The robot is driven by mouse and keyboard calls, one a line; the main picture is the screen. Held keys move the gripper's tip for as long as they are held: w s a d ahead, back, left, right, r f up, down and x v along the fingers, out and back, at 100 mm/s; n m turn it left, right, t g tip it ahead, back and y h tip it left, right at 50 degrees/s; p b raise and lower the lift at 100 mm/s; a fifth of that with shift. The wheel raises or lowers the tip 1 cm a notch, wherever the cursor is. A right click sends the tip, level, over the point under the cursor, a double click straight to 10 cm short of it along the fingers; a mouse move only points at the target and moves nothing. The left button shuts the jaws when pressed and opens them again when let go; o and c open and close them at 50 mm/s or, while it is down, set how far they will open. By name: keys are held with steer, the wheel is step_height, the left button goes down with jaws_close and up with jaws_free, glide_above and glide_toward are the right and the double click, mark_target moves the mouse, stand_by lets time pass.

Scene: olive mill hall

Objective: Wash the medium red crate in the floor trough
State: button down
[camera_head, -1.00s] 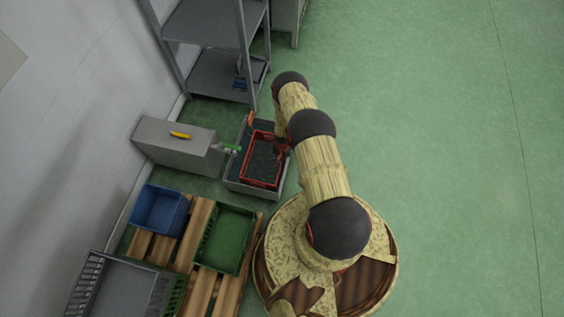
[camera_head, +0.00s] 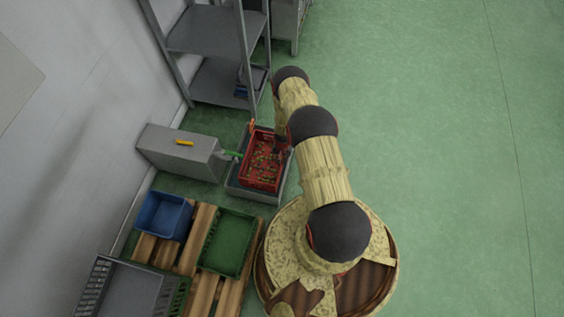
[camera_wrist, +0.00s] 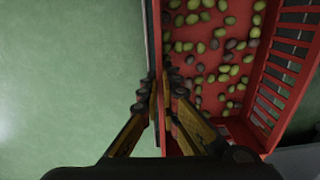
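The red crate (camera_head: 259,174) has slatted walls and holds many green and dark olives. In the head view it is over the grey floor trough (camera_head: 236,188), apparently raised with its rim above the trough's rim. My gripper (camera_wrist: 164,86) is shut on one long wall of the crate (camera_wrist: 210,115), one finger outside and one inside. In the head view the gripper is largely hidden by my arm, at the crate's right side. The water level in the trough cannot be seen well.
A grey box (camera_head: 170,155) with a yellow handle and a green tap (camera_head: 231,155) stand left of the trough. A pallet (camera_head: 201,222) carries a blue crate (camera_head: 163,215) and green crates (camera_head: 226,245). A metal shelf (camera_head: 213,80) stands behind. The floor to the right is clear.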

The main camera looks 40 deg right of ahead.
steer(key=shift+r+p, duration=1.35)
steer(key=shift+r, duration=1.25)
steer(key=shift+w, duration=0.1)
